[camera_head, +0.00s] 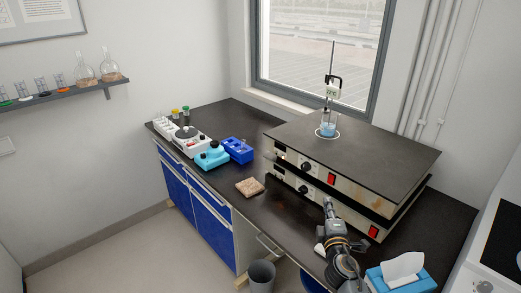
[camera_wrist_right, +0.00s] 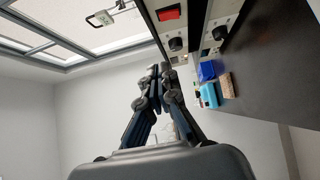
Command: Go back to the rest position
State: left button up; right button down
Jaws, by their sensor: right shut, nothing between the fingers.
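My right gripper (camera_head: 328,205) shows low at the right of centre in the head view, over the dark bench in front of the stacked hotplates. Its fingertips are together and empty; they also show closed in the right wrist view (camera_wrist_right: 160,69). The fingers point toward the hotplate stack (camera_head: 345,165), whose front panel has red switches and black knobs. I cannot tell whether the tips touch the panel. A glass beaker of blue liquid (camera_head: 328,129) stands on the top plate with a thermometer upright in it. My left gripper is not in view.
A tissue box (camera_head: 390,283) is close beside my right arm. A brown block (camera_head: 250,187), a blue rack (camera_head: 238,150) and a light-blue device (camera_head: 212,156) stand to the left. A bin (camera_head: 262,276) is on the floor.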

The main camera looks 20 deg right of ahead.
jog(key=s+a+f+m+g+y, duration=0.1)
jog(key=s+a+f+m+g, duration=0.3)
jog(key=s, duration=0.4)
jog(key=s+a+f+m+g, duration=0.3)
jog(key=s+f+m, duration=0.25)
jog(key=s, duration=0.25)
jog(key=s+a+f+m+g+y, duration=0.2)
jog(key=s+a+g+y, duration=0.4)
jog(key=s+a, duration=0.9)
jog(key=s+d+f+g, duration=0.1)
jog(key=s+f, duration=0.1)
jog(key=f, duration=1.1)
jog(key=s+d+f+g, duration=0.1)
jog(key=f, duration=1.1)
jog(key=s+d+f, duration=0.3)
jog(key=s+f, duration=1.3)
jog(key=s, duration=0.1)
jog(key=shift+s+d+f+g, duration=0.15)
jog(key=shift+f+g, duration=0.25)
